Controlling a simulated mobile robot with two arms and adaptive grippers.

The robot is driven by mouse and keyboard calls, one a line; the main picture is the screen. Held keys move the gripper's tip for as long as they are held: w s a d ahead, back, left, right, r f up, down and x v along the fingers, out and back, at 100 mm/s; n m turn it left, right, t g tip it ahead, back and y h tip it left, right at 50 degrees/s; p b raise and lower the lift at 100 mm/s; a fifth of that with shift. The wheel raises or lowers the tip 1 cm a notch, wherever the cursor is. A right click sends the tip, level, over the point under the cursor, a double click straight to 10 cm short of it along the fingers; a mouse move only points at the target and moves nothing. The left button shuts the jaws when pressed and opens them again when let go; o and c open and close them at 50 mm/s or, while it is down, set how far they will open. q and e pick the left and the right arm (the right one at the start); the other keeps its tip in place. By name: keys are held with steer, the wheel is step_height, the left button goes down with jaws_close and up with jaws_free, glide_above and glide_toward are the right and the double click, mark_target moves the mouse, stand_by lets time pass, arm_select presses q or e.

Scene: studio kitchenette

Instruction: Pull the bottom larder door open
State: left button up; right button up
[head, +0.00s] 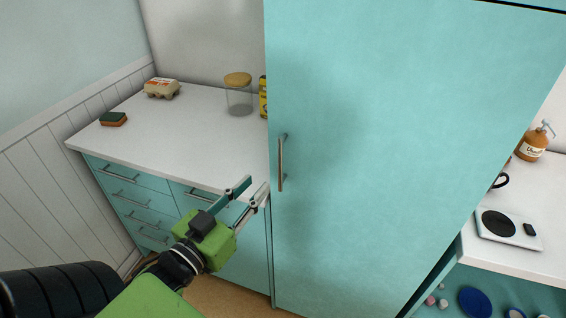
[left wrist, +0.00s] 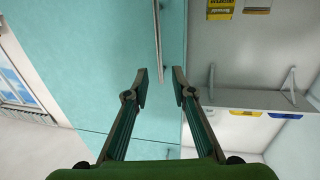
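The bottom larder door (head: 400,150) is a tall, plain teal panel. It looks shut. Its upright metal bar handle (head: 281,162) is near its left edge. My left gripper (head: 255,189) is open and empty, just left of and a little below the handle in the head view. In the left wrist view, the handle (left wrist: 158,40) lies ahead of the gap between the spread fingers (left wrist: 160,87), with the door (left wrist: 85,60) to the left. The fingers appear apart from the handle. My right gripper is in neither view.
Left of the larder, a white counter (head: 190,125) over teal drawers holds a sponge (head: 113,119), egg carton (head: 161,88) and glass jar (head: 239,98). On the right, another counter holds a kitchen scale (head: 508,230) and soap bottle (head: 533,144). Floor shows below the left drawers.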

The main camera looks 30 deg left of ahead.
mark_target(279, 162)
arm_select(q)
steer(key=w, duration=1)
steer(key=shift+w+a, duration=0.15)
steer(key=shift+w, duration=0.55)
jaws_close()
